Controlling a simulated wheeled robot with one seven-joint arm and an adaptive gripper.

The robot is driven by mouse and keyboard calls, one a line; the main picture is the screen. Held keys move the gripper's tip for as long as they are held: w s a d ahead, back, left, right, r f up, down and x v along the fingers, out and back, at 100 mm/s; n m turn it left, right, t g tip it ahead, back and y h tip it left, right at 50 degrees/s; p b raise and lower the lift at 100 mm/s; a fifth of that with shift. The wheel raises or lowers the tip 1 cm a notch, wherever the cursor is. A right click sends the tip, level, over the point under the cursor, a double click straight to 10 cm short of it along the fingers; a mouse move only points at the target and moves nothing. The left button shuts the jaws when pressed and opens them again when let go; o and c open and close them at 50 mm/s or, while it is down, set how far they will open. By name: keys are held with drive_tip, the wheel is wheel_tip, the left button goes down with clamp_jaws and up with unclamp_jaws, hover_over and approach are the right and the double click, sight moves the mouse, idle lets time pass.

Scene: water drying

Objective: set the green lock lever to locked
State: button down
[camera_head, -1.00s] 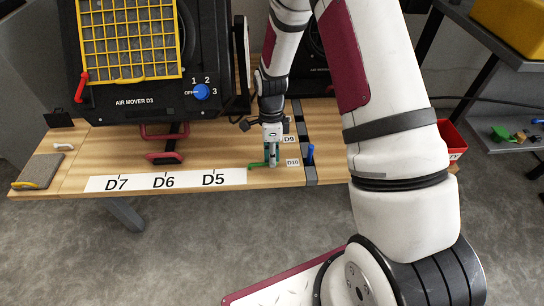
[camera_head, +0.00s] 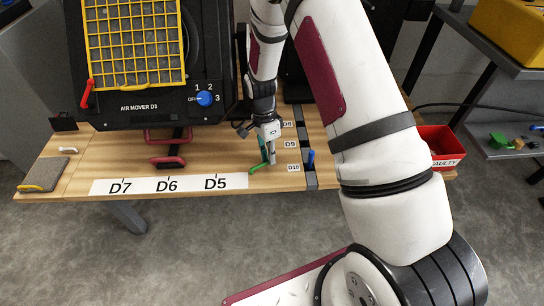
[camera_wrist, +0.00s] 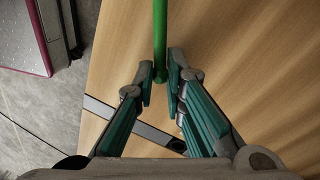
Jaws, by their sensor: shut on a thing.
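The green lock lever (camera_head: 258,168) is a thin bar low over the wooden bench, beside the D10 label. In the head view it slants, with its left end nearer the front edge. My gripper (camera_head: 268,158) points down at its right end. In the wrist view the green lever (camera_wrist: 160,35) runs from the top edge down to a rounded end between my gripper's fingertips (camera_wrist: 160,76). The fingers are shut on that end, though a small gap seems to show on the left side. The lever's mount and any lock marking are not clear.
A blue lever (camera_head: 311,158) stands on a dark strip (camera_head: 310,182) right of my gripper. The air mover D3 (camera_head: 150,105) stands at the back left. A red bin (camera_head: 440,147) is at the right. The bench front near D5 to D7 is clear.

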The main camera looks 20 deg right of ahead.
drive_tip(key=shift+w+a+n+h+p, duration=0.2)
drive_tip(key=shift+w+n, duration=0.35)
drive_tip(key=shift+n, duration=0.45)
drive_tip(key=shift+w+a+n+h+p, duration=0.2)
drive_tip(key=shift+w+n, duration=0.35)
drive_tip(key=shift+n, duration=0.45)
drive_tip(key=c, duration=1.7)
unclamp_jaws()
drive_tip(key=shift+o, duration=0.2)
drive_tip(key=shift+w+r, duration=0.1)
drive_tip(key=shift+r, duration=0.05)
drive_tip(key=v, duration=1.1)
drive_tip(key=shift+r, duration=0.35)
drive_tip(key=shift+a, duration=0.1)
